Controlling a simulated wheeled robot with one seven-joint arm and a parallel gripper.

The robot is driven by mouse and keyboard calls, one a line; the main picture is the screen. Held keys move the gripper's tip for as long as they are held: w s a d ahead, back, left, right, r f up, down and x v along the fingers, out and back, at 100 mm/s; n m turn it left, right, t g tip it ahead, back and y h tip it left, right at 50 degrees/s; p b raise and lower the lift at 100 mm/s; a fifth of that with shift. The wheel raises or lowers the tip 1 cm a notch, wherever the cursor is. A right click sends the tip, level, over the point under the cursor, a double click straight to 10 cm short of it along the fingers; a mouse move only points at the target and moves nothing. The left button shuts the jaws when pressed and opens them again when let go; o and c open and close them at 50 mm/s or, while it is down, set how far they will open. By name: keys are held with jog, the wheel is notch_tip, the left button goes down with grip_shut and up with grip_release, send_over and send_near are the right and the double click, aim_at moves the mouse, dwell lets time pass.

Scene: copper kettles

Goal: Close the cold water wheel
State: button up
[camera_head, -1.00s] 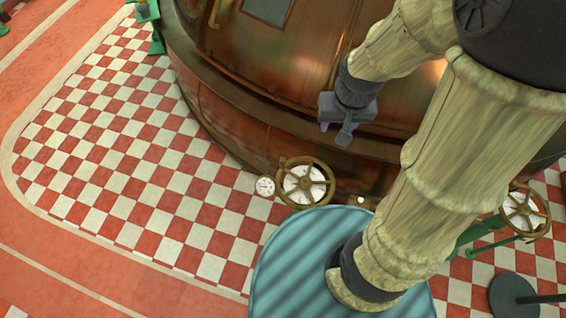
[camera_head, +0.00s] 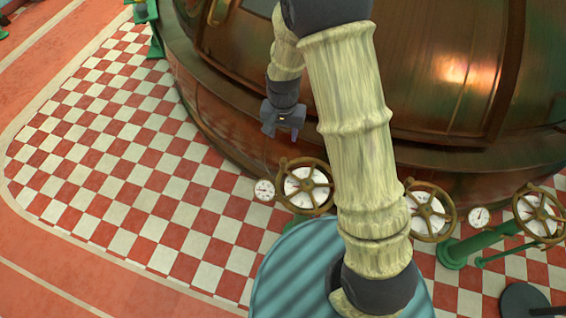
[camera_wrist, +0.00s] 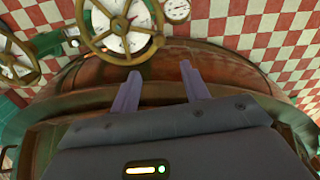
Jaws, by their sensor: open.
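Three brass spoked wheels with white dials behind them stand low along the front of the copper kettle: a left wheel (camera_head: 306,186), a middle wheel (camera_head: 430,212) and a right wheel (camera_head: 541,214). Their labels are not readable, so I cannot tell which is cold water. My gripper (camera_head: 282,134) is open and empty, above and slightly left of the left wheel, apart from it. In the wrist view my gripper's two fingers (camera_wrist: 159,82) point toward the kettle's base, with one wheel (camera_wrist: 121,28) ahead and slightly left. A second wheel (camera_wrist: 14,56) is cut by the left edge.
The copper kettle (camera_head: 440,90) curves close behind my gripper. A small round gauge (camera_head: 263,190) sits left of the left wheel, another gauge (camera_head: 478,217) between the middle and right wheels. Green pipework (camera_head: 470,248) stands below them. The checkered floor (camera_head: 120,170) on the left is clear.

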aim_at(283, 160)
notch_tip(283, 160, down, 17)
jog(key=shift+f, duration=0.2)
dwell(0.5)
grip_shut()
